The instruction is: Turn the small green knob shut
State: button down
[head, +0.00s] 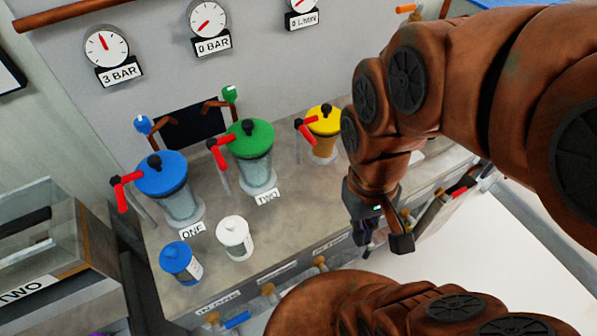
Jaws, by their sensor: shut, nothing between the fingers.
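The small green knob (229,94) sits on a copper pipe against the back wall, above and left of the green-lidded pump (256,165) labelled TWO. A small light mark shows on the knob. My gripper (381,243) is to the right of the pumps, near the front edge of the bench, pointing down. It is shut and empty, well apart from the green knob. Nothing covers the knob in this view.
A small blue knob (142,124) is left of the green one. Blue-lidded (178,190) and yellow-lidded (323,138) pumps with red levers flank the green pump. Blue (180,263) and white (235,238) jars stand in front. Gauges hang above; pipes and valves line the bench front.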

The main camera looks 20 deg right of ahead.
aim_at(229, 93)
jog(key=z, duration=0.05)
jog(key=k, duration=1.1)
jog(key=u, duration=1.25)
jog(key=i, duration=1.2)
jog(key=z, duration=0.15)
